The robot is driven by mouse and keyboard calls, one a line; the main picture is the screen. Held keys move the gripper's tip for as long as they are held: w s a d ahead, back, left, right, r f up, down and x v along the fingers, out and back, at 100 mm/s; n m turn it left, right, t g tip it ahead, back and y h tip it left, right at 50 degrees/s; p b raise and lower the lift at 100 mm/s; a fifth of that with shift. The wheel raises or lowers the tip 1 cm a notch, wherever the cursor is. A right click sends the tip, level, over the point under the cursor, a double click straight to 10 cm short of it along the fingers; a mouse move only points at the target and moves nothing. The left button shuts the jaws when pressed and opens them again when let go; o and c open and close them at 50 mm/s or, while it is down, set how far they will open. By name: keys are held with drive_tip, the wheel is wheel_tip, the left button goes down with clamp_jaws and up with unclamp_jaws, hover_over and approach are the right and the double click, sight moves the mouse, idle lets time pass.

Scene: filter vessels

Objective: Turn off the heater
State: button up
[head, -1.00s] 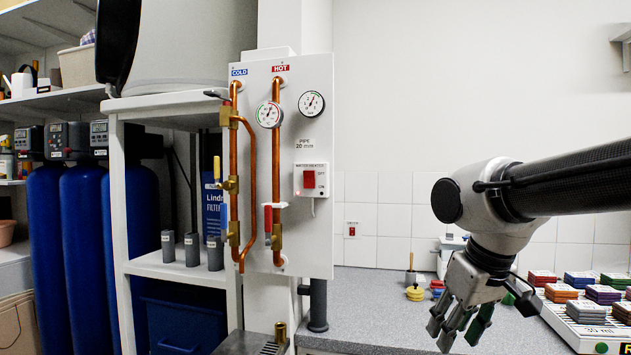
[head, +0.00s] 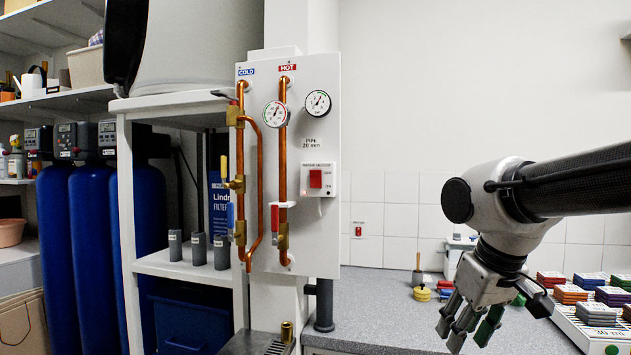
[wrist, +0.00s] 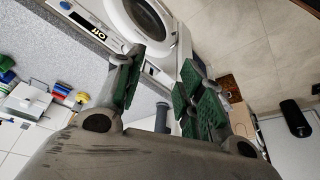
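The heater switch (head: 316,179) is a red rocker in a white box labelled as the water heater, on the white panel (head: 324,240) with the copper pipes. A second small red switch (head: 358,231) sits on the tiled wall further right; its label is too small to read. My gripper (head: 468,328) hangs over the grey counter, right of the panel and well apart from both switches. In the wrist view my gripper (wrist: 157,92) shows its green-padded fingers spread, with nothing between them. The heater switch is not recognisable in the wrist view.
The panel carries two dials, a cold pipe (head: 239,150) and a hot pipe (head: 281,150) with valves. A grey pipe (head: 323,305) stands below it. Coloured tile stacks (head: 597,312) lie on the counter at right. A washing machine (wrist: 150,25) shows in the wrist view.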

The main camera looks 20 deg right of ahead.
drive_tip(key=shift+a, duration=0.15)
drive_tip(key=c, duration=0.3)
drive_tip(key=a+n, duration=0.1)
drive_tip(key=w+a, duration=0.1)
drive_tip(key=a, duration=0.1)
drive_tip(key=w+a+n, duration=0.1)
drive_tip(key=shift+a+f+n+g+y, duration=0.3)
drive_tip(key=shift+f+y, duration=0.05)
drive_tip(key=shift+y, duration=0.05)
clamp_jaws()
drive_tip(key=w+a+r+n+t+h, duration=0.2)
drive_tip(key=w+a+r+n, duration=0.5)
drive_tip(key=a+r+n, duration=0.3)
drive_tip(key=w+a+r+n+t+h, duration=0.1)
drive_tip(key=w+a+r+n, duration=0.7)
drive_tip(key=a, duration=0.4)
wheel_tip(320, 180, up, 12)
drive_tip(key=d+n+t+h, duration=0.2)
drive_tip(key=n+h, duration=0.1)
drive_tip(key=n, duration=0.6)
drive_tip(key=shift+w+d, duration=0.35)
drive_tip(key=shift+w, duration=0.1)
drive_tip(key=shift+r, duration=0.1)
